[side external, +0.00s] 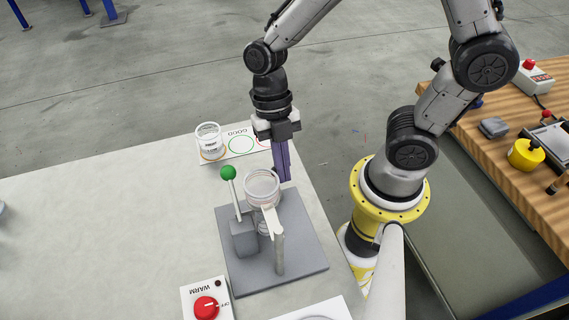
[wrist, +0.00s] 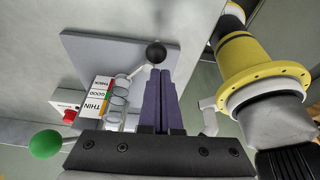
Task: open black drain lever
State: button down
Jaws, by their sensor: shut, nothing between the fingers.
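The black drain lever shows in the wrist view as a black ball (wrist: 156,53) on a pale arm beside the clear glass cylinder. I cannot make out the black ball in the side view. My gripper (side external: 286,180) points down beside the glass cylinder (side external: 262,187), with its two purple fingers together and empty. In the wrist view the fingertips (wrist: 159,72) appear just below the black ball; I cannot tell if they touch it. A green-knobbed lever (side external: 228,173) stands upright left of the cylinder, and its knob also shows in the wrist view (wrist: 46,144).
The fixture stands on a grey base plate (side external: 305,255). A white post (side external: 279,252) rises at its front. Behind is a marked card (side external: 240,145) with a clear cup (side external: 208,141). A red-knobbed WARM box (side external: 206,304) is at front.

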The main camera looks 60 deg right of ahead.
jog(key=shift+s+d+r, duration=0.1)
jog(key=shift+s+d, duration=0.15)
jog(key=shift+s, duration=0.2)
jog(key=shift+s+d+r, duration=0.15)
jog(key=shift+s+d, duration=0.15)
jog(key=shift+s, duration=0.3)
jog(key=shift+s+d+r, duration=0.15)
jog(key=shift+s+d, duration=0.15)
jog(key=shift+s, duration=0.3)
notch_tip(320, 180, up, 9)
jog(key=w+a, duration=0.1)
jog(key=w, duration=0.2)
jog(key=s+d+r+m+t+h, duration=0.1)
jog(key=s+d+r+m+t, duration=0.1)
jog(key=m, duration=1.2)
jog(key=s+d+r+m+t+h, duration=0.1)
jog(key=d+r+m+t, duration=0.3)
jog(key=m, duration=0.9)
jog(key=d+t, duration=0.2)
jog(key=d, duration=0.2)
jog(key=shift+s+m+t+h, duration=0.3)
jog(key=shift+s+m, duration=0.05)
jog(key=shift+m, duration=0.05)
